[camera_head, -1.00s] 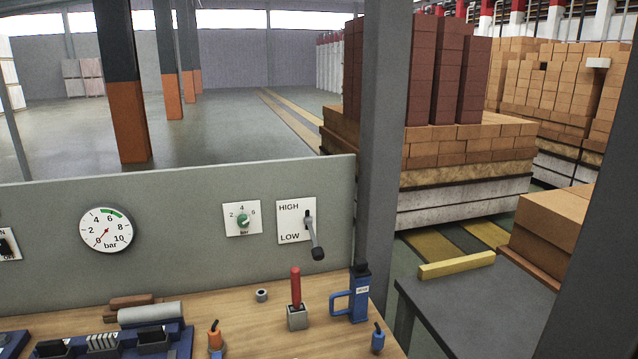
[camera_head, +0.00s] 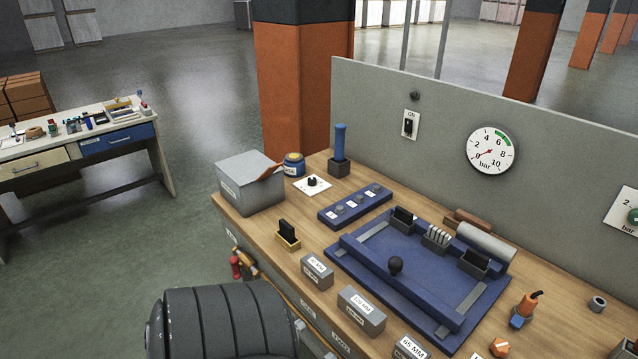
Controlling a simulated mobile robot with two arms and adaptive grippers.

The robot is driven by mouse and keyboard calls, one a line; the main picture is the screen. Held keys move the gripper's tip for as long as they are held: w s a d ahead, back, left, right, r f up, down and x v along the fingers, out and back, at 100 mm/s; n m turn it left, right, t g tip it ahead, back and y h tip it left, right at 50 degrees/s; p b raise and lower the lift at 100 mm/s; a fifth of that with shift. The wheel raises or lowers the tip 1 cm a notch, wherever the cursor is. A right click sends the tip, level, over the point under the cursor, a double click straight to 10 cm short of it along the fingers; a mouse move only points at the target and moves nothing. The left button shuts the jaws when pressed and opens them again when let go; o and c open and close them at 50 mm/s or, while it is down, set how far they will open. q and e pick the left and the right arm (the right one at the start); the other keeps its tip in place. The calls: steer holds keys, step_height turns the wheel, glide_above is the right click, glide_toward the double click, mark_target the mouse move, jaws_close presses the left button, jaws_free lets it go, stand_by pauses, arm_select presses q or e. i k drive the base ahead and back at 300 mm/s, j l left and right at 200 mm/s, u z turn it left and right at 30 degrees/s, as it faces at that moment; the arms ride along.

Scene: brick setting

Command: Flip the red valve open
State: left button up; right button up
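A small red valve handle (camera_head: 236,266) shows at the left front side of the workbench, low below the bench top. It sits beside a brass fitting (camera_head: 247,263) with a thin copper-coloured line running down to the right from it. The handle is small in the picture, and I cannot tell its exact position. Neither my left nor my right gripper is in view.
The wooden workbench (camera_head: 300,227) holds a grey box (camera_head: 250,185), a blue fixture (camera_head: 400,262) and labelled blocks (camera_head: 361,309). Open floor lies left, before another table (camera_head: 80,150).

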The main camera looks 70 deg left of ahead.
mark_target(233, 261)
steer(key=u, duration=2.75)
